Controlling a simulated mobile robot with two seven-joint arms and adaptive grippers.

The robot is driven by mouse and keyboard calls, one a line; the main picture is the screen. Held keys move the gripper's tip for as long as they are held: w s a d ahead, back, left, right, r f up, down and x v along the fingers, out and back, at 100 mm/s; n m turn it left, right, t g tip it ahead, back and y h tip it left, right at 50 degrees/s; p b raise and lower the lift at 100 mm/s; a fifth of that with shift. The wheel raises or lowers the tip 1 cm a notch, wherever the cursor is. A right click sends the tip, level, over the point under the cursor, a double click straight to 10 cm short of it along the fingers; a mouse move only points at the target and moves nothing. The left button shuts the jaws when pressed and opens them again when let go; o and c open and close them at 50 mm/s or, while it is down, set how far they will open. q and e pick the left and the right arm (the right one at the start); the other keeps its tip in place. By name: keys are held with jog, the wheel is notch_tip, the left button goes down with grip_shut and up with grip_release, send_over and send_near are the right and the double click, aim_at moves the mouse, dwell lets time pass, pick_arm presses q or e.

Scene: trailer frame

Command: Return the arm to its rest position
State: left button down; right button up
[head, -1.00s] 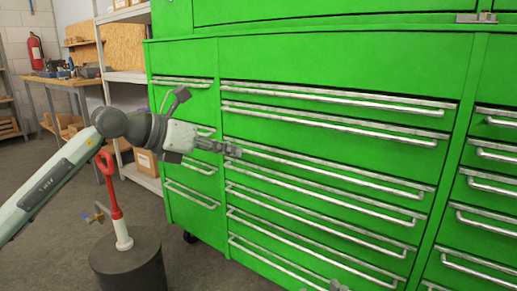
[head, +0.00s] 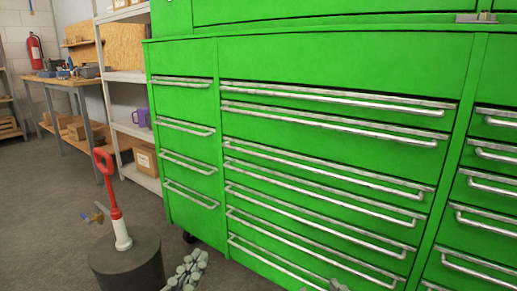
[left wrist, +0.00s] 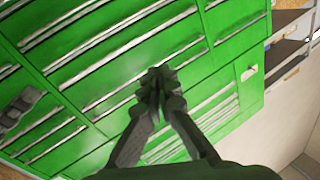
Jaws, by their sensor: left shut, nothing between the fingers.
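My left gripper (head: 188,271) shows low in the head view, its grey jointed fingers together, with the frame's bottom edge cutting off the arm. In the left wrist view its fingers (left wrist: 158,78) meet at the tips, with nothing between them. It is apart from the green cabinet (head: 345,60) and just right of the dark round stand (head: 125,262). Small grey tips at the bottom edge of the head view look like my right gripper (head: 337,286); most of it is hidden. A dark gripper-like shape (left wrist: 22,108) shows at the left of the left wrist view.
The cabinet's drawers with silver handles are closed. A red-handled tool with a white base (head: 115,215) stands on the dark stand. Shelves (head: 125,80) and a workbench (head: 62,82) are at the back left. Grey floor (head: 50,200) lies open at the left.

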pick_arm(q)
jog(key=s+a+f+n+g+y+p, duration=0.1)
jog(key=s+a+f+g+y+p, duration=0.2)
jog(key=f, duration=0.6)
jog(key=s+a+f+n+g+y+p, duration=0.15)
jog(key=a+f+g, duration=0.3)
jog(key=f, duration=0.45)
pick_arm(e)
jog(key=s+d+f+g+h, duration=0.1)
jog(key=d+f+g+h, duration=0.15)
jog(key=f, duration=0.45)
jog(key=s+d+f+g+h, duration=0.1)
jog(key=d+f+g, duration=0.25)
jog(key=f, duration=0.35)
pick_arm(q)
jog(key=s+a+f+n+g+y+p, duration=0.1)
jog(key=s+a+f+g+p, duration=0.3)
jog(key=s+a+f+g, duration=0.3)
jog(key=s+a+f, duration=0.1)
jog(key=s+f, duration=0.3)
jog(key=shift+a+f+y+p, duration=0.2)
jog(key=shift+a+y+p, duration=0.15)
jog(key=shift+p, duration=0.05)
pick_arm(e)
jog(key=s+d+f+m+g+h, duration=0.2)
jog(key=s+d+f+g, duration=0.4)
jog(key=s+d+f, duration=0.4)
jog(key=shift+s+f+g, duration=0.2)
jog(key=shift+f+g, duration=0.15)
jog(key=shift+g, duration=0.05)
